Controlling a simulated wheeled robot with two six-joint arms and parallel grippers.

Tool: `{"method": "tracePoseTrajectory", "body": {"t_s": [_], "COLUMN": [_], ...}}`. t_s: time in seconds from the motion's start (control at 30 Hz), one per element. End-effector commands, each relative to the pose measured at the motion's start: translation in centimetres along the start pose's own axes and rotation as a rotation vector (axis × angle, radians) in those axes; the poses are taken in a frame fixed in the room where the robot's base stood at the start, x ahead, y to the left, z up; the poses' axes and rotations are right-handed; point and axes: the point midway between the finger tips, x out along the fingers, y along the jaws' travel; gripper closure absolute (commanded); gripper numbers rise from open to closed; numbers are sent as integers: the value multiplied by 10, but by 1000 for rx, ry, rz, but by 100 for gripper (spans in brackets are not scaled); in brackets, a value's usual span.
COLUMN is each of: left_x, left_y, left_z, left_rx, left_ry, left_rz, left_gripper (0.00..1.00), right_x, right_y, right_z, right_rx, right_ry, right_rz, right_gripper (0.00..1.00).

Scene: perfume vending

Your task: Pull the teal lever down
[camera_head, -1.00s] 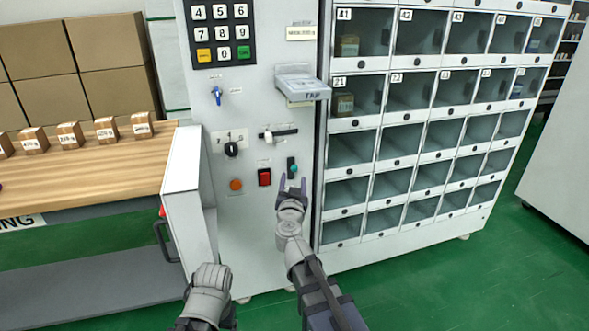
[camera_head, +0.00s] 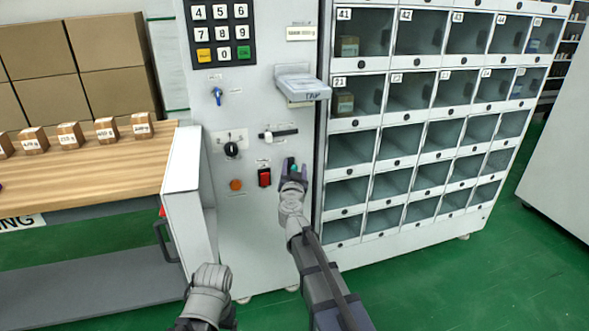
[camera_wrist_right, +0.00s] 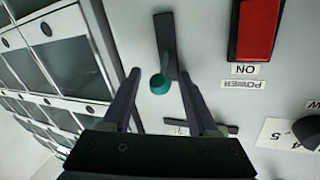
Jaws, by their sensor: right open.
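The teal lever (camera_head: 293,169) is a small round teal knob on a dark vertical slot, low on the grey machine panel, right of the red switch. In the right wrist view the teal knob (camera_wrist_right: 160,84) sits between my two fingertips, with a gap on each side. My right gripper (camera_head: 293,172) is open around the lever; its fingers also show in the right wrist view (camera_wrist_right: 158,90). My left arm's grey end (camera_head: 209,290) is low in the head view, with its fingers not visible.
The red power switch (camera_head: 265,177) and an orange button (camera_head: 236,185) are left of the lever. A black dial (camera_head: 231,149) and a slider (camera_head: 279,133) are above. A cabinet of compartments (camera_head: 399,140) stands right. An open panel door (camera_head: 184,200) stands left.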

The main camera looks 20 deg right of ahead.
Motion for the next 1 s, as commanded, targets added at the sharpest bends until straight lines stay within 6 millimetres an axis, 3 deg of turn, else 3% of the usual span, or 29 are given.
{"method": "tracePoseTrajectory", "body": {"t_s": [0.07,0.6,1.0], "left_x": [0,0,3], "left_y": [0,0,0], "left_z": [0,0,0], "left_rx": [0,0,0], "left_ry": [0,0,0], "left_rz": [0,0,0], "left_gripper": [21,21,21], "right_x": [0,-1,-1], "right_y": [0,0,0], "right_z": [0,0,1], "right_rx": [0,0,2], "right_ry": [0,0,5], "right_rz": [0,0,-1], "right_gripper": [40,100,100]}}
